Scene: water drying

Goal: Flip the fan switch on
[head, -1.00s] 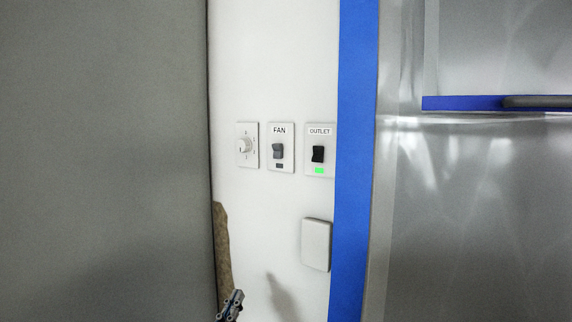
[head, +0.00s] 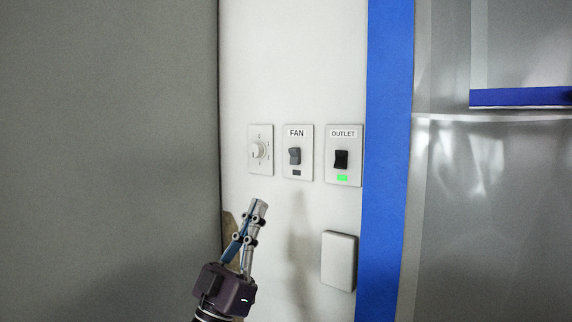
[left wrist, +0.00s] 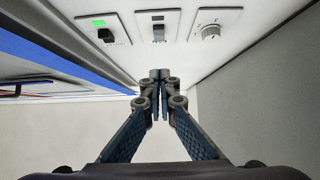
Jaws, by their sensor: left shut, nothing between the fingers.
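The fan switch (head: 294,156) is a grey rocker on a white plate labelled FAN, on the white wall in the head view. The small indicator under it is dark. In the left wrist view the fan switch (left wrist: 158,30) shows near the top, upside down. My left gripper (head: 260,204) is shut and empty, pointing up, below and to the left of the FAN plate and apart from it. Its closed fingertips also show in the left wrist view (left wrist: 160,74). My right gripper is in neither view.
An outlet switch (head: 341,160) with a lit green indicator is right of the fan switch. A round dial (head: 258,150) is to its left. A blank white box (head: 339,260) sits lower right. A blue strip (head: 386,150) and a grey panel (head: 110,150) flank the wall.

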